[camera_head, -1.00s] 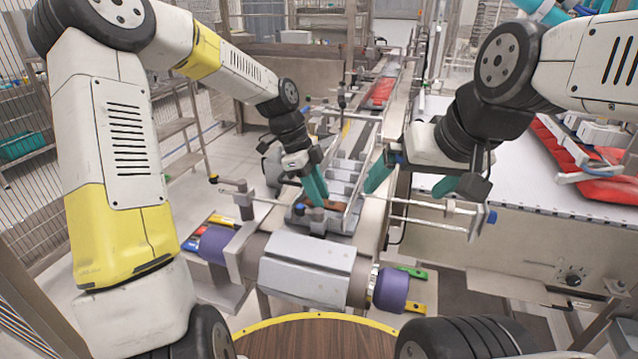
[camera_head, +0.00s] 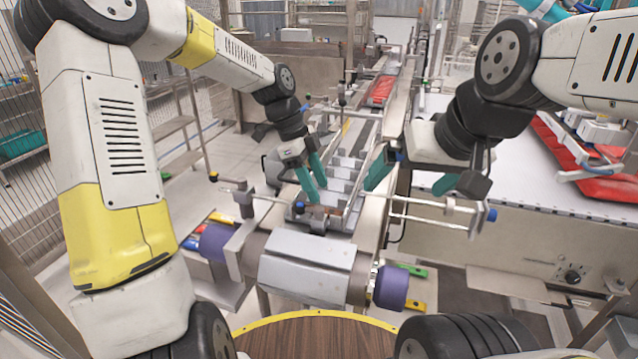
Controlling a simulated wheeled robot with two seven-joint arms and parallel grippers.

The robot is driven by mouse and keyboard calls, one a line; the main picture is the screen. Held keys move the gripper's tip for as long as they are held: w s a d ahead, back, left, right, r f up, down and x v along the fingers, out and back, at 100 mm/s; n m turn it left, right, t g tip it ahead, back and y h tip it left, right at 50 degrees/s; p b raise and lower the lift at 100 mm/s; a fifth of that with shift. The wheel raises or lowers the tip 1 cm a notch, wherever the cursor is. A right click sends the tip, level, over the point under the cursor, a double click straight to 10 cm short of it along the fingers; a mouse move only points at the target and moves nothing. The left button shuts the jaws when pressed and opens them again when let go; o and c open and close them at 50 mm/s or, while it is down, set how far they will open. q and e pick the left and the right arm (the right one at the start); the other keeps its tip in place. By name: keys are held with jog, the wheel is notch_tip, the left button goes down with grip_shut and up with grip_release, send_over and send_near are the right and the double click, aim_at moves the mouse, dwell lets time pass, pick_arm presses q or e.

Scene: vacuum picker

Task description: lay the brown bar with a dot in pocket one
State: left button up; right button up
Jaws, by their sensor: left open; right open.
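A pocketed conveyor (camera_head: 322,222) with grey dividers runs away from me in the middle of the head view. A small brown piece, seemingly the brown bar (camera_head: 338,211), shows low in its nearest pocket, partly hidden by a divider and my finger. I cannot make out a dot or how squarely it lies. My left gripper (camera_head: 317,193) is open, its teal fingers just above and left of that pocket, with nothing visible between them. My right gripper (camera_head: 404,190) is open and empty at the right of the conveyor, its teal fingers wide apart.
Metal guide rods (camera_head: 430,215) stick out on the right beside my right gripper. A grey roller with purple ends (camera_head: 391,288) crosses in front. Red packs (camera_head: 380,89) lie farther up the line. A white belt (camera_head: 520,190) is at the right.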

pick_arm(q)
jog(key=v, duration=0.9)
jog(key=s+a+r+n+t+y, duration=0.1)
jog(key=s+a+n, duration=0.4)
jog(key=s+n, duration=0.5)
jog(key=s+a+r+n+t+y, duration=0.1)
jog(key=s+a+r+n+t, duration=0.3)
jog(key=s+n, duration=0.7)
jog(key=a+t, duration=0.1)
jog(key=t, duration=0.1)
jog(key=shift+t, duration=0.3)
